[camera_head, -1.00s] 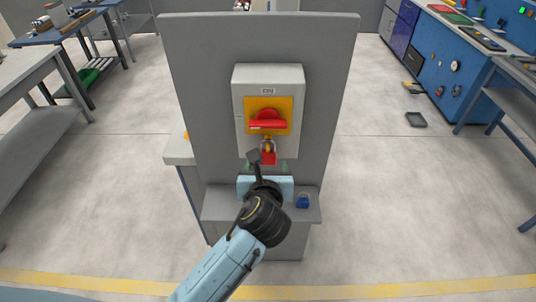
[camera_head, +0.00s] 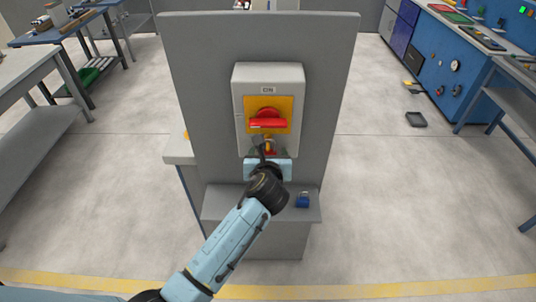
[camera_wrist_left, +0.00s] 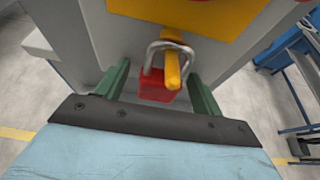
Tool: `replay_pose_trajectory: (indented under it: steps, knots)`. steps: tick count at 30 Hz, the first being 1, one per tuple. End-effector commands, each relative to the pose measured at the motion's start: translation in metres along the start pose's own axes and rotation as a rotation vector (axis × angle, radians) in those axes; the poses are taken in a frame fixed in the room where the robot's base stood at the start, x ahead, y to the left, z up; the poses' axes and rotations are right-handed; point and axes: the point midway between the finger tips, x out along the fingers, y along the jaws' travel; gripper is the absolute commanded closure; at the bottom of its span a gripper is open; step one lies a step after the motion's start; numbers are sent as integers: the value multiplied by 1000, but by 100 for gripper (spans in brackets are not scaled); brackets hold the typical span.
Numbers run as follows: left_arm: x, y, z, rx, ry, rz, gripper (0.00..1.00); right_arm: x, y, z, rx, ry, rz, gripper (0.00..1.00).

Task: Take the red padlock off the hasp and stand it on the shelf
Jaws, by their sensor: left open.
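The red padlock (camera_wrist_left: 155,86) hangs by its metal shackle on the yellow hasp (camera_wrist_left: 173,68) below the switch box. In the head view only a little of the padlock (camera_head: 270,153) shows above my left gripper. My left gripper (camera_wrist_left: 160,92) is open, with one green finger on each side of the padlock body and a gap visible on both sides. In the head view the left gripper (camera_head: 268,158) is in front of the panel, just below the switch box. The grey shelf (camera_head: 240,203) is below it. My right gripper is in neither view.
A blue padlock (camera_head: 303,200) stands on the right part of the shelf. The grey switch box (camera_head: 240,95) with its red handle (camera_head: 268,123) is above the gripper, on the upright panel (camera_head: 200,90). The left part of the shelf is clear.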

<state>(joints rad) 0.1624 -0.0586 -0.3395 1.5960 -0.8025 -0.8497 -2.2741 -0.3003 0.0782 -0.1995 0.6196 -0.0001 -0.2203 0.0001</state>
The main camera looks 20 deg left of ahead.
Motion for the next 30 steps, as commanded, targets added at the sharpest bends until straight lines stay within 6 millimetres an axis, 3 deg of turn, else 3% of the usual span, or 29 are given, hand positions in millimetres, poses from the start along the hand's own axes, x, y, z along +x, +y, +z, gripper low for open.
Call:
replay_pose_trajectory:
  steps: [2,13,25,27,30]
  knots:
    - [0,0,0,0,0,0,34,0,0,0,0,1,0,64]
    - [0,0,0,0,1,0,82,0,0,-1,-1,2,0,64]
    - [-3,0,8,-1,-3,0,83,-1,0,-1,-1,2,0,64]
    - [-6,0,15,-1,-4,-1,83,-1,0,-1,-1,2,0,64]
    - [-19,0,7,2,2,0,83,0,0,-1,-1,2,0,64]
